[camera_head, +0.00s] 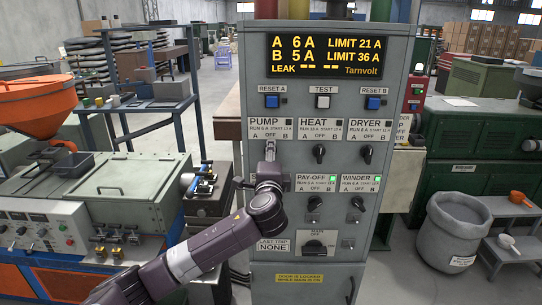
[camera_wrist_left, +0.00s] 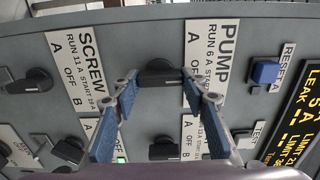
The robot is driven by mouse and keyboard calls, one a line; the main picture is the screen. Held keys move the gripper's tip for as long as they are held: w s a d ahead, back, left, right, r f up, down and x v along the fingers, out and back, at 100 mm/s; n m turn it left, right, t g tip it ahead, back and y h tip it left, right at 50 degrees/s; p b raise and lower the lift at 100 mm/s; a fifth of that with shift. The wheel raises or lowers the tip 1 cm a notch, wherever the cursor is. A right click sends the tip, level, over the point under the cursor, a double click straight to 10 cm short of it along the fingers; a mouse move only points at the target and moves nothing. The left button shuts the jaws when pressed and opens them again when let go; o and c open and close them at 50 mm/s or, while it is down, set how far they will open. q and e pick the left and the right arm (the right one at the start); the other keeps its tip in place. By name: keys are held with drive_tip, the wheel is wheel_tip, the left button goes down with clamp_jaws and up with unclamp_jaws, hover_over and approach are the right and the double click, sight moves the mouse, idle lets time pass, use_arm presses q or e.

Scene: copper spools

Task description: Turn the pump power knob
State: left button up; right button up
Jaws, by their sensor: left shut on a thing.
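The grey control panel (camera_head: 340,125) stands upright, with a PUMP plate (camera_head: 269,130) at upper left. The pump knob is hidden behind my gripper in the head view. In the left wrist view the black pump knob (camera_wrist_left: 158,74) sits beside the PUMP plate (camera_wrist_left: 207,64), its handle roughly in line with OFF. My left gripper (camera_head: 268,160) is at this knob. Its two blue-padded fingers (camera_wrist_left: 160,84) are shut on the knob from both sides in the wrist view. My right gripper is not in view.
The display (camera_head: 325,56) reads A 6 A, B 5 A. The heat knob (camera_head: 319,153) and dryer knob (camera_head: 366,154) are to the right. The SCREW plate (camera_wrist_left: 79,72) and screw knob (camera_wrist_left: 31,84) are close by. A grey machine (camera_head: 125,190) stands left of the panel.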

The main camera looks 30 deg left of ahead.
use_arm(q)
drive_tip(key=o, duration=1.2)
drive_tip(key=shift+c, duration=0.2)
drive_tip(key=v, duration=1.2)
drive_tip(key=shift+f, duration=0.1)
